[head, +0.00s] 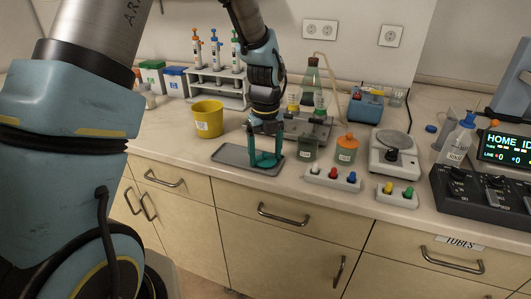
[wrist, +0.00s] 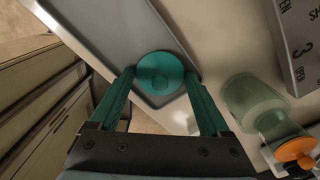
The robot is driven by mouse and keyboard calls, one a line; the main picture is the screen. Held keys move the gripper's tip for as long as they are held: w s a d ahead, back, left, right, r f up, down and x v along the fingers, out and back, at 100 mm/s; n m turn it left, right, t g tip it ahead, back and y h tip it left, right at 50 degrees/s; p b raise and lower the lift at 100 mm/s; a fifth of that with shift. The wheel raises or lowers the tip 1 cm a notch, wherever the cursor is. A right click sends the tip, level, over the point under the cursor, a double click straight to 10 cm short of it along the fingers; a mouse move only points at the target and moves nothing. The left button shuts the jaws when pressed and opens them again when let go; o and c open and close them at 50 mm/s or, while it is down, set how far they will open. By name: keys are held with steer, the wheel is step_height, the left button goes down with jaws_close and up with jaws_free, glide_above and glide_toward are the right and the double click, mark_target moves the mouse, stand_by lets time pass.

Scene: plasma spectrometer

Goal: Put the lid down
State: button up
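The lid (wrist: 160,73) is a round teal disc between the two teal fingertips of my gripper (wrist: 160,77), which is shut on its sides. In the head view my gripper (head: 265,158) points down over the right part of the flat grey tray (head: 232,153). The lid is low over the tray there; I cannot tell whether it touches. The tray also shows in the wrist view (wrist: 98,28). A greenish jar with no lid visible (head: 308,149) stands right of the tray, and in the wrist view (wrist: 250,100) it is right of my gripper.
An orange-lidded jar (head: 346,150) stands beside the greenish jar. A yellow bucket (head: 208,118) is behind the tray to the left. A block with coloured knobs (head: 332,179), a scale (head: 391,155) and a flask on a stand (head: 311,90) are nearby. The counter's front edge is close to the tray.

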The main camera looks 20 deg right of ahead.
mark_target(265, 153)
steer(key=shift+o, duration=0.2)
step_height(265, 153, up, 12)
steer(key=b, duration=0.2)
steer(key=s+a+f+n, duration=0.2)
steer(key=a+n, duration=1.3)
steer(key=n, duration=0.2)
steer(key=s+a+f+n+t, duration=0.1)
steer(key=s+a+f+n, duration=0.1)
steer(key=a+n, duration=1.3)
steer(key=f+n, duration=0.1)
steer(key=n, duration=0.1)
steer(key=shift+f+n+t, duration=0.25)
steer(key=shift+n+t, duration=0.05)
